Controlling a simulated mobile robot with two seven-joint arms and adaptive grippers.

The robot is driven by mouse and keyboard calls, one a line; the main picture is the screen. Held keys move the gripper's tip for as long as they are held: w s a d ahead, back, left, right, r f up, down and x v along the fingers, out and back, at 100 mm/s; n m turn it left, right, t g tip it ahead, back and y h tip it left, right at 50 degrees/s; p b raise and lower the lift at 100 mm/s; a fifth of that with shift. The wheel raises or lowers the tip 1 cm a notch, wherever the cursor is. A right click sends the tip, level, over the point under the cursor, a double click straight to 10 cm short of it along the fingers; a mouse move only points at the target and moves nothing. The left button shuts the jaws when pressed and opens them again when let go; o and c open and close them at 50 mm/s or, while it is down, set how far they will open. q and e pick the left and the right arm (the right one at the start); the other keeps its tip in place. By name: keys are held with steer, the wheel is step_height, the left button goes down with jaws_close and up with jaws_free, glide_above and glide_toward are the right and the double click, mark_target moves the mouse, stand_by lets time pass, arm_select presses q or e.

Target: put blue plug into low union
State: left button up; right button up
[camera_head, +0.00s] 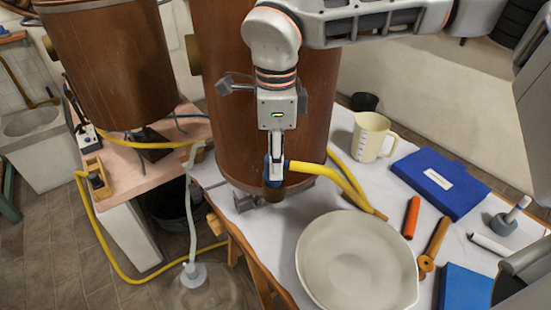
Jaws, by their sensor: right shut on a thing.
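My right gripper (276,157) points down in front of the large copper vessel (230,110). It is shut on the blue plug (270,178), a small dark-blue piece mostly covered by the fingers. A yellow hose (325,172) runs from beside the plug to the right across the white table. Just below the plug, low on the vessel's front, is a dark brownish fitting (272,195), which may be the low union. The gripper and plug hide part of it, so I cannot tell whether they touch.
A wide pale bowl (345,258) stands close to the right of the fitting. Another copper vessel (105,65) stands at left.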

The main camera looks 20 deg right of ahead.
steer(key=shift+f, duration=0.1)
steer(key=o, duration=1.2)
steer(key=shift+w+r+p, duration=0.15)
steer(key=shift+r+p, duration=0.6)
steer(key=shift+r, duration=0.3)
steer(key=shift+r+p, duration=2)
steer(key=shift+r, duration=0.5)
